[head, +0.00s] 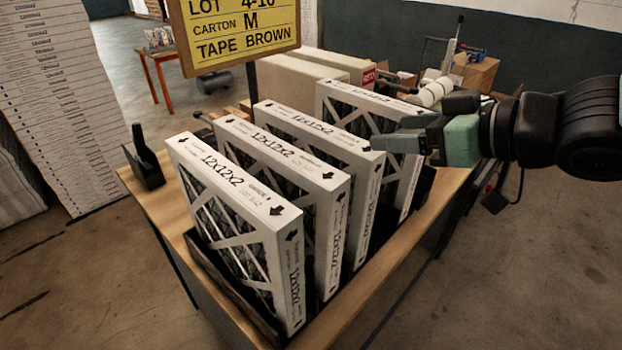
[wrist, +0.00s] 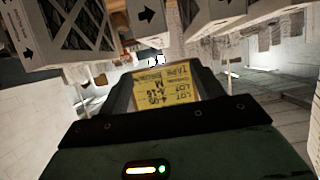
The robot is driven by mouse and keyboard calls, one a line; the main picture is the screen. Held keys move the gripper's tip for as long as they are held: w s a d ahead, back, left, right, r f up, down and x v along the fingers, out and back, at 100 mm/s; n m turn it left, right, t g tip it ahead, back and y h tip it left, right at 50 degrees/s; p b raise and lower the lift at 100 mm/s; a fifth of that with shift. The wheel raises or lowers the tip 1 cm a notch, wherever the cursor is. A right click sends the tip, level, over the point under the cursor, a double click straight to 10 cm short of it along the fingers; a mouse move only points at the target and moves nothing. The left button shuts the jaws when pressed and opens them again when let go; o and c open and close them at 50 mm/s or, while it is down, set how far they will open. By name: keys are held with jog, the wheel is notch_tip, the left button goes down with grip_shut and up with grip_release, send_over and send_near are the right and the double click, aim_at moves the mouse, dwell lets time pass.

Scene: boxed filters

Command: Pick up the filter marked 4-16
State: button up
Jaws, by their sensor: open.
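Several white boxed filters stand upright in a dark rack on the table: the front filter (head: 235,225), second filter (head: 285,180), third filter (head: 318,140) and back filter (head: 360,100). The readable frame print says 12x12x2; I cannot make out 4-16 on any frame. A yellow sign (head: 240,28) above them shows a lot number that looks like 4-16, cut by the picture's top, with carton M and tape brown. My gripper (head: 388,136) is open beside the right end of the third filter, in front of the back filter; contact is unclear.
The wooden table (head: 155,200) has a narrow bare rim around the rack. A black holder (head: 147,165) stands at its left corner. Pale cartons (head: 295,78) and white rolls (head: 435,92) lie behind the filters. Floor to the right is open.

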jog(key=a+p, duration=0.1)
jog(key=p, duration=0.3)
send_near(328, 131)
jog(key=x, duration=0.4)
jog(key=shift+s+f, duration=0.15)
jog(key=p+x, duration=0.1)
jog(key=x, duration=0.1)
jog(key=p+x, duration=0.2)
jog(key=shift+a+r, duration=0.1)
jog(key=shift+r, duration=0.15)
jog(key=shift+w+a+f, duration=0.35)
jog(key=shift+w+a, duration=0.1)
jog(key=c, duration=1.4)
jog(key=shift+r, duration=0.1)
